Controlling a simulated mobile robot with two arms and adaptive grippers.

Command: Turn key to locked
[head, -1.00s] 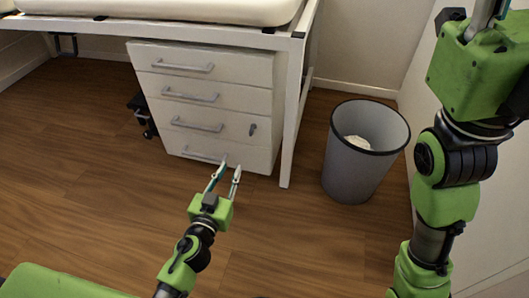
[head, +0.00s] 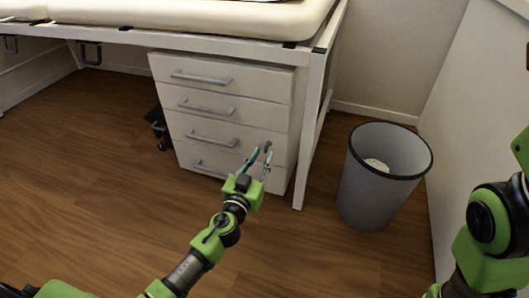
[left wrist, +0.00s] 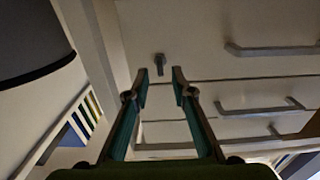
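A small grey key (left wrist: 160,62) sits in the lock on the front of a white drawer cabinet (head: 272,86). In the left wrist view it lies just beyond and between my fingertips, with a gap on both sides. My left gripper (head: 261,156) is open and empty. It is in front of the cabinet's right part, and its fingers (left wrist: 160,78) point at the key. In the head view the fingertips overlap the lock area, so the key is hard to make out there. My right gripper is out of view; only part of that arm shows at the right edge.
A grey waste bin (head: 372,190) with something white inside stands right of the cabinet. A white frame leg (head: 308,150) of the padded bed (head: 190,17) is close to the cabinet's right side. Wooden floor (head: 90,180) is clear on the left.

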